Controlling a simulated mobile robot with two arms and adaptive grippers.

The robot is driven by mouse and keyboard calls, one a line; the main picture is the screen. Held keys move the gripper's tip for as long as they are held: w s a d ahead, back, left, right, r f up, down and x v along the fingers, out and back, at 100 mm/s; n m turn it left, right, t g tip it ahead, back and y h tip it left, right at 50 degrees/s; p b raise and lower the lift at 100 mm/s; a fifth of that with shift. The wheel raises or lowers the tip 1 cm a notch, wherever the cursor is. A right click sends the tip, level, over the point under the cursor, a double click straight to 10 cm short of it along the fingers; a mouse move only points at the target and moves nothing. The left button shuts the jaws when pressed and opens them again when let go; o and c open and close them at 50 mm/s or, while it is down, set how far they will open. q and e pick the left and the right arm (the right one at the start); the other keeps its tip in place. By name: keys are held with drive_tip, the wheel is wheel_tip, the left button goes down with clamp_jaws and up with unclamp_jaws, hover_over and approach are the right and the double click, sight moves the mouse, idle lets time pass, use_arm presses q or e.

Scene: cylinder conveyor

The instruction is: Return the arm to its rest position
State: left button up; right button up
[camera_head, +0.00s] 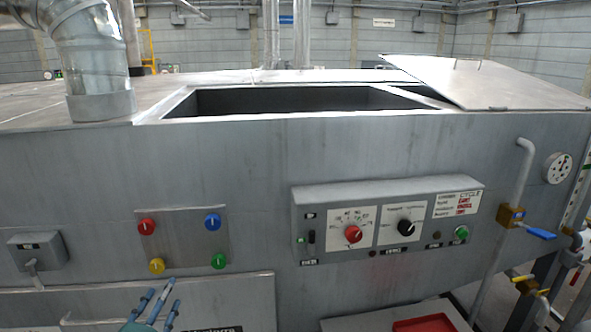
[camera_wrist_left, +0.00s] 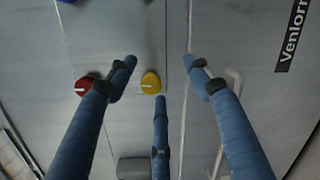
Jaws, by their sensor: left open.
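My left gripper (camera_head: 155,300) shows at the bottom of the head view, below the yellow button, with its blue fingers pointing up. In the left wrist view its fingers (camera_wrist_left: 160,75) are spread apart with nothing between them. They are in front of the grey machine panel. My right gripper is in neither view.
A large grey machine (camera_head: 110,170) fills the head view, with red (camera_head: 146,227), blue (camera_head: 212,222), yellow (camera_head: 157,266) and green (camera_head: 219,261) buttons. A control box (camera_head: 385,220) with knobs sticks out to the right. A blue-handled valve (camera_head: 512,217) stands further right. A red tray (camera_head: 424,323) shows below.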

use_arm(q)
drive_tip(key=s+d+f+m+g+h, duration=0.4)
drive_tip(key=s+d+f+m+g, duration=0.55)
drive_tip(key=s+d+m, duration=0.75)
drive_tip(key=s+f+m+g+y, duration=0.1)
drive_tip(key=s+f+m+g, duration=0.15)
drive_tip(key=s+m, duration=0.45)
drive_tip(key=s+f+m+g+y, duration=0.1)
drive_tip(key=s+f+m+g, duration=0.15)
drive_tip(key=s, duration=0.75)
wheel_tip(320, 180, down, 34)
drive_tip(key=s+b, duration=0.3)
drive_tip(key=b, duration=0.3)
drive_tip(key=s+a+f+g+b, duration=0.1)
drive_tip(key=s+f+b, duration=0.1)
drive_tip(key=s+f, duration=0.6)
drive_tip(key=s+a+f+m+b, duration=0.1)
drive_tip(key=s+a+f+b, duration=0.1)
drive_tip(key=s+f, duration=0.6)
wheel_tip(320, 180, down, 4)
drive_tip(key=shift+a+r+g+y+b, duration=0.25)
drive_tip(key=shift+a+g+y+b, duration=0.05)
drive_tip(key=shift+g+b, duration=0.1)
drive_tip(key=shift+s, duration=0.1)
